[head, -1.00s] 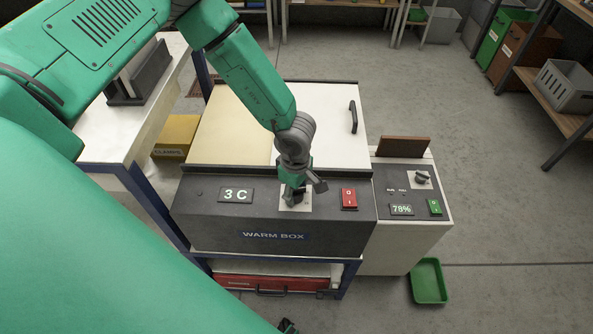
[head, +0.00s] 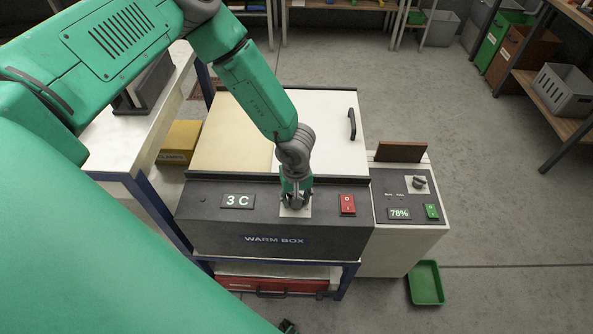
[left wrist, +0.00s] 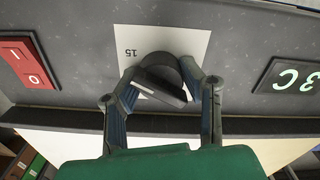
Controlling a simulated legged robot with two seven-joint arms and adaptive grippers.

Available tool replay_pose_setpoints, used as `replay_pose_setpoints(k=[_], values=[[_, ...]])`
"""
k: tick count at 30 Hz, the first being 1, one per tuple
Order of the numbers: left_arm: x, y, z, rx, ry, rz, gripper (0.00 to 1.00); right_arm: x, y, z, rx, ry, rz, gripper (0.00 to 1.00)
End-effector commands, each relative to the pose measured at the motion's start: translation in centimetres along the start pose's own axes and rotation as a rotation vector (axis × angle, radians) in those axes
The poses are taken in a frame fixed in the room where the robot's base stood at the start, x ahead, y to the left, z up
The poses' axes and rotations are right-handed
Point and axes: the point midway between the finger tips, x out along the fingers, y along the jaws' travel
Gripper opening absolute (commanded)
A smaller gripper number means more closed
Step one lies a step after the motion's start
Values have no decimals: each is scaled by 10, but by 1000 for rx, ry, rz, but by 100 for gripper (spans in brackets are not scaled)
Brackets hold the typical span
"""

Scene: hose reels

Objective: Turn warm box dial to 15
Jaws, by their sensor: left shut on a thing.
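The warm box (head: 273,239) has a dark front panel with a display (head: 238,201) reading 3 C. Its dial (left wrist: 166,82) is a black knob on a white plate (left wrist: 190,42) marked 15, seen upside down in the left wrist view. My left gripper (head: 295,203) is over the dial, and in the left wrist view its two fingers (left wrist: 162,90) are shut on the knob from either side. In the head view the gripper hides most of the dial.
A red rocker switch (head: 347,204) sits right of the dial. Right of the warm box stands another unit (head: 407,240) with its own knob and a display reading 78%. A green tray (head: 426,283) lies on the floor. A white bench (head: 125,140) stands at left.

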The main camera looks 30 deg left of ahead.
Motion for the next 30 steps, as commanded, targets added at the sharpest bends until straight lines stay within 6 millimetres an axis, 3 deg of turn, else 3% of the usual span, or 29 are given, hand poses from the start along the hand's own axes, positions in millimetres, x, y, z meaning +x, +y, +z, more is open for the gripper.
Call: replay_pose_setpoints(k=[17, 18, 20, 30], values=[[-2, 4, -4, 36, 8, 7, 7, -1, 0, 0, 0, 0, 0, 0], [-2, 4, -4, 36, 8, 7, 39, -1, 0, 0, 0, 0, 0, 0], [-2, 4, -4, 36, 8, 7, 56, -1, 0, 0, 0, 0, 0, 0], [-3, 1, -2, 35, 3, 3, 56, -2, 0, 3, 0, 2, 0, 0]])
